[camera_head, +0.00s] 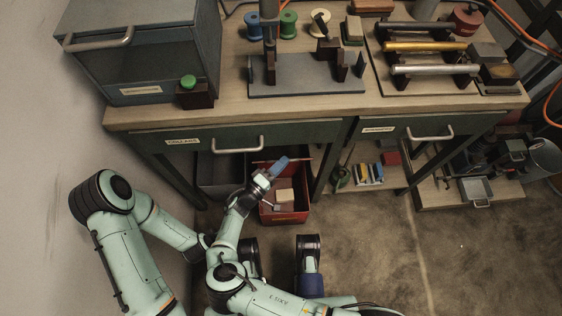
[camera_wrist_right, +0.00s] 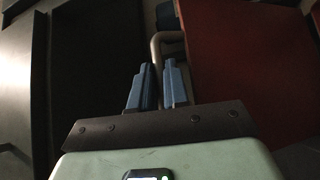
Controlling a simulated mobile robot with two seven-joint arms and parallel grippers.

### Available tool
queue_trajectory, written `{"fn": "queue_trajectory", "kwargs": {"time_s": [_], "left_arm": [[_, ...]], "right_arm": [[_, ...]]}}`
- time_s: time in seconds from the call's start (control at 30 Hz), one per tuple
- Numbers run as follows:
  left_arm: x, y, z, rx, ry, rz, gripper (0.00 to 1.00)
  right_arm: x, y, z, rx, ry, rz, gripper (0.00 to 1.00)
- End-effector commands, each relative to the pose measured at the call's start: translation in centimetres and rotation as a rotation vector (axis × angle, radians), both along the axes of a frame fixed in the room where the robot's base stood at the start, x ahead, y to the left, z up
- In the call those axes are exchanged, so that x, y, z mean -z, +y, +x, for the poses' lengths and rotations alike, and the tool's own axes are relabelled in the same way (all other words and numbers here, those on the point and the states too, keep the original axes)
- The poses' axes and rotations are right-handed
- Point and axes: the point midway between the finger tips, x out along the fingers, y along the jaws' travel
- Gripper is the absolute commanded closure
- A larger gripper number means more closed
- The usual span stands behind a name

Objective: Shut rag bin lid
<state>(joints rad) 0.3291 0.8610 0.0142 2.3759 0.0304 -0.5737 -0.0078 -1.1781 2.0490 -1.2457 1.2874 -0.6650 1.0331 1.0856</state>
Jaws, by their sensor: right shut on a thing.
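The open red bin (camera_head: 305,205) stands on the floor under the bench, with a pale block (camera_head: 286,195) inside. My right gripper (camera_head: 279,165) is at its back part, just below the bench front. In the right wrist view its blue fingers (camera_wrist_right: 158,88) are close together on a pale bent handle (camera_wrist_right: 157,48). A large red panel (camera_wrist_right: 240,60) fills the right of that view and a dark panel (camera_wrist_right: 95,55) the left. I cannot tell which part the handle is fixed to. My left gripper is not in view.
A dark open bin (camera_head: 217,190) stands left of the red bin. The bench (camera_head: 330,108) with drawer handles (camera_head: 237,147) overhangs both. A low shelf (camera_head: 385,182) with small items is to the right. The floor (camera_head: 400,255) at the right front is clear.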

Motion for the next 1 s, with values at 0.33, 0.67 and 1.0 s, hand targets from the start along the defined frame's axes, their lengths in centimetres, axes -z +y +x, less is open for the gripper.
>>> {"fn": "queue_trajectory", "kwargs": {"time_s": [0.33,0.67,1.0], "left_arm": [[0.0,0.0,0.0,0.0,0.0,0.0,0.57],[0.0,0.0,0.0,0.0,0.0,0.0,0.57],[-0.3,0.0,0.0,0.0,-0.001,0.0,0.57]], "right_arm": [[0.2,0.0,0.0,-0.001,0.005,0.004,0.62],[0.1,0.0,0.0,0.0,0.003,0.002,0.62],[-1.1,-0.1,2.4,0.001,0.001,0.003,0.62]]}}
